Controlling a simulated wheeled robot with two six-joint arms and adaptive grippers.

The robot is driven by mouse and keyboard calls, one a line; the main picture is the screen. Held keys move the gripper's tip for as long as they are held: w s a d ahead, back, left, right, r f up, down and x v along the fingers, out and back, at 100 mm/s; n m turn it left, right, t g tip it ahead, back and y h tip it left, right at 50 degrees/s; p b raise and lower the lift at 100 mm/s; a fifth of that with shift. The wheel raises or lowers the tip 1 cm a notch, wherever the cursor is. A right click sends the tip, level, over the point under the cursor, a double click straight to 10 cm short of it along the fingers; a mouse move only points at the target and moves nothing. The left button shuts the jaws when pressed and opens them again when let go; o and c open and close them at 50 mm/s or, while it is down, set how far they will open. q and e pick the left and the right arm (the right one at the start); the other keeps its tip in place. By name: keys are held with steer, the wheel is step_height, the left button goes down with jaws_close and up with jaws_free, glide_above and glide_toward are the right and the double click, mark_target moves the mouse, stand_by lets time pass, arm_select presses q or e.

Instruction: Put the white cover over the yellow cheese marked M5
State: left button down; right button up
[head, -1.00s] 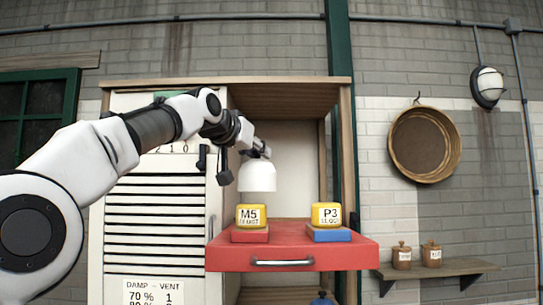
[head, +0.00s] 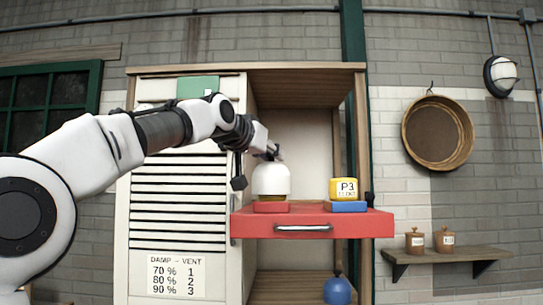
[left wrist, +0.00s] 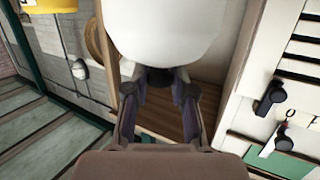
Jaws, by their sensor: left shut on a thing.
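The white cover (head: 271,179) is down over the yellow cheese on the red block (head: 271,207). Only a thin yellow strip of that cheese (head: 270,196) shows below the rim, and its M5 label is hidden. My left gripper (head: 270,154) is shut on the top of the cover. In the left wrist view the cover (left wrist: 165,30) fills the top middle, with the gripper's fingers (left wrist: 160,85) at its knob. The yellow cheese marked P3 (head: 343,189) stands uncovered on a blue block (head: 344,207) to the right. My right gripper is not in view.
Both blocks stand on a red pulled-out drawer (head: 300,232) in an open wooden cabinet. A louvred white door (head: 180,215) is to the left. A blue rounded thing (head: 338,291) is below the drawer. A wall shelf (head: 445,256) holds two brown jars.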

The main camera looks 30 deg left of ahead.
arm_select(q)
steer(key=shift+w+f, duration=0.3)
steer(key=shift+w, duration=0.3)
steer(key=shift+s+r, duration=0.15)
steer(key=shift+s, duration=0.2)
steer(key=shift+w+f, duration=0.2)
steer(key=shift+f, duration=0.15)
steer(key=shift+b, duration=0.3)
steer(key=shift+f, duration=0.25)
steer(key=c, duration=0.9)
jaws_free()
steer(key=shift+s, duration=0.1)
